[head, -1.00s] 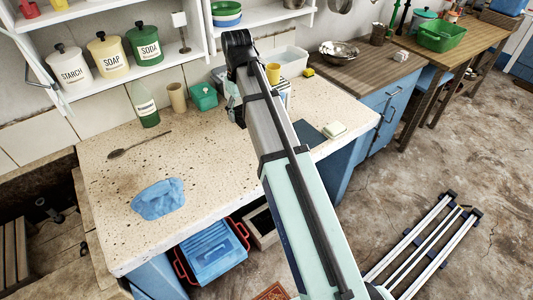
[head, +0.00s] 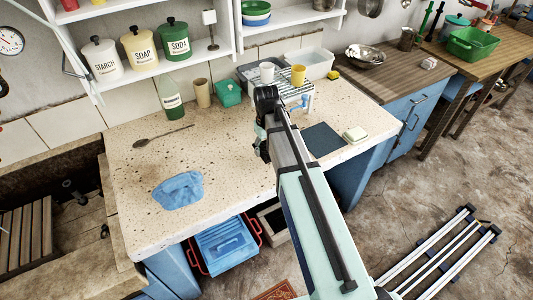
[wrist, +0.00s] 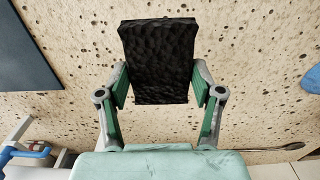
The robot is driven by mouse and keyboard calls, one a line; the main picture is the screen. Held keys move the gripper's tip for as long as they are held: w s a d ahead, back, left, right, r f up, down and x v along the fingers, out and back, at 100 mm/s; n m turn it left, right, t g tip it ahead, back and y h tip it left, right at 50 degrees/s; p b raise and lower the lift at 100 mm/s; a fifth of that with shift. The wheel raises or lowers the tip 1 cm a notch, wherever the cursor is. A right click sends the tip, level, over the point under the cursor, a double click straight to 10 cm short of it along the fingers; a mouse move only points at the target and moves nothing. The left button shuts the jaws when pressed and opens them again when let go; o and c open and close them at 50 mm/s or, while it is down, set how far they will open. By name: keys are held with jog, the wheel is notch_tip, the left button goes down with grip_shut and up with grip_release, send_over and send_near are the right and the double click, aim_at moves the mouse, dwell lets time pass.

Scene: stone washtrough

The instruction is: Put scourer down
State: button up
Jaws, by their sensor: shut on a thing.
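The scourer (wrist: 158,60) is a black, rough-surfaced block. In the wrist view my gripper (wrist: 159,88) has its green-padded fingers on either side of it, shut on it. The speckled stone counter (wrist: 255,65) lies beyond it; I cannot tell how large the gap is. In the head view my gripper (head: 262,150) points down over the middle of the counter (head: 140,215), and the scourer is not clearly seen there. A dark flat mat (head: 323,139) lies right of the gripper and shows at the left of the wrist view (wrist: 22,50).
A blue cloth (head: 178,190) and a spoon (head: 160,137) lie on the left of the counter. A dish rack (head: 302,103) with a white cup (head: 267,72) and yellow cup (head: 298,76) stands behind. A pale block (head: 355,134) sits near the right edge. Bare counter lies around the gripper.

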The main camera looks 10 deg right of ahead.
aim_at(266, 154)
jog(key=shift+f+p, duration=0.3)
jog(key=shift+f, duration=1.7)
jog(key=shift+f, duration=0.15)
jog(key=o, duration=1.4)
jog(key=shift+o, duration=0.2)
notch_tip(266, 154, up, 12)
jog(key=shift+r+b, duration=0.2)
jog(key=shift+b, duration=1)
